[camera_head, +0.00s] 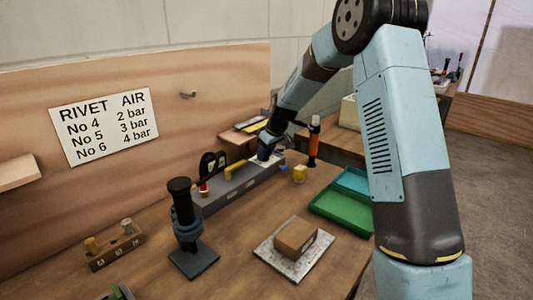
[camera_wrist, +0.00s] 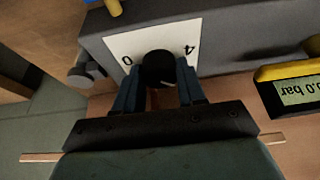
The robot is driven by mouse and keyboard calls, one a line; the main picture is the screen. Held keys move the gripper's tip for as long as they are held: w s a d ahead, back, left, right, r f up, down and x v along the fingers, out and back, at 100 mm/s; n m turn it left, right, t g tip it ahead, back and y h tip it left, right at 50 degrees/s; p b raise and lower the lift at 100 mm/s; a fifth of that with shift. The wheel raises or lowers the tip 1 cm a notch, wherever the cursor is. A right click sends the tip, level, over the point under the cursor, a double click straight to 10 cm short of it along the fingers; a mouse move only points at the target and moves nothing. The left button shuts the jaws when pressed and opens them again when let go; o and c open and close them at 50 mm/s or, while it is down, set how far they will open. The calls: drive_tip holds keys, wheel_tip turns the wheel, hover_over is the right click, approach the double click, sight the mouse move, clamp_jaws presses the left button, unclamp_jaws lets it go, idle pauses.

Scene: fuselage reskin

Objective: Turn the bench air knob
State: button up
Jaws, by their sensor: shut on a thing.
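The air knob (camera_wrist: 158,66) is black and round, on a white dial plate (camera_wrist: 122,45) marked 0 and 4, on the face of a grey block (camera_wrist: 235,35). My gripper (camera_wrist: 157,88) is shut on the knob, with one finger on each side of it. A gauge (camera_wrist: 298,93) at the right of the wrist view reads upside down, seemingly 0.0 bar. In the head view the grey block (camera_head: 238,190) lies along the bench, and my gripper (camera_head: 264,154) is at its far end; the knob is hidden there.
A sign (camera_head: 106,125) on the wooden panel lists rivet numbers and bar values.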

drive_tip(key=shift+m+t+h, duration=0.4)
drive_tip(key=shift+m+h, duration=0.1)
drive_tip(key=shift+m, duration=1)
drive_tip(key=o, duration=1.1)
drive_tip(key=shift+c, duration=0.2)
drive_tip(key=shift+r, duration=0.1)
drive_tip(key=v, duration=1.3)
drive_tip(key=shift+r, duration=0.25)
drive_tip(key=shift+d, duration=0.15)
